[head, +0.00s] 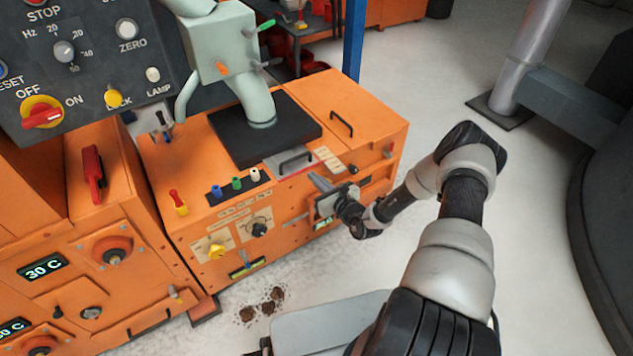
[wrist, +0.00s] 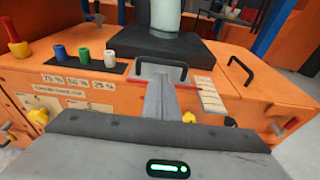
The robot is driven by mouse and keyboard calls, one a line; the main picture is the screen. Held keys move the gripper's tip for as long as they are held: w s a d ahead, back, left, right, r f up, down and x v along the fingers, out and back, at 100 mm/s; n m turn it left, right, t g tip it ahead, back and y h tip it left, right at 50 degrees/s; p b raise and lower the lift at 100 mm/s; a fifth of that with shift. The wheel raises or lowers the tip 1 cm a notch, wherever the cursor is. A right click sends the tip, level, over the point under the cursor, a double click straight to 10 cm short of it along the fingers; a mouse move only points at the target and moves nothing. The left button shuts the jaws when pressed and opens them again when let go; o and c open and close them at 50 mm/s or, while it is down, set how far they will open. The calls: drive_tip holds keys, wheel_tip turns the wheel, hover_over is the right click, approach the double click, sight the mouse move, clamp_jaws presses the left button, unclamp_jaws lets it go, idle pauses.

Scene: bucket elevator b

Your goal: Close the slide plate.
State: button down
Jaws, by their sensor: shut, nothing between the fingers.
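The slide plate (head: 287,169) is a flat grey plate with a black bar handle, set in the top of the orange machine just in front of the black square base (head: 262,130) of the pale green spout. Part of it sticks out from under that base. In the wrist view the slide plate (wrist: 177,74) and its handle lie straight ahead, with red edging beside it. My gripper (head: 316,180) is shut and empty, just in front of the machine's top edge near the plate. In the wrist view the gripper fingers (wrist: 161,84) point at the handle and cover part of the plate. Contact cannot be told.
Blue, green and white knobs (head: 237,183) stand left of the plate, with a red-yellow lever (head: 178,202) further left. Another black handle (head: 341,124) is on the machine's right top. Brown clumps (head: 268,303) lie on the floor.

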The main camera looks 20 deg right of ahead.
sight(294, 160)
drive_tip(key=b+x, duration=0.2)
drive_tip(key=x, duration=0.8)
drive_tip(key=shift+b, duration=0.3)
drive_tip(key=shift+w+r, duration=0.1)
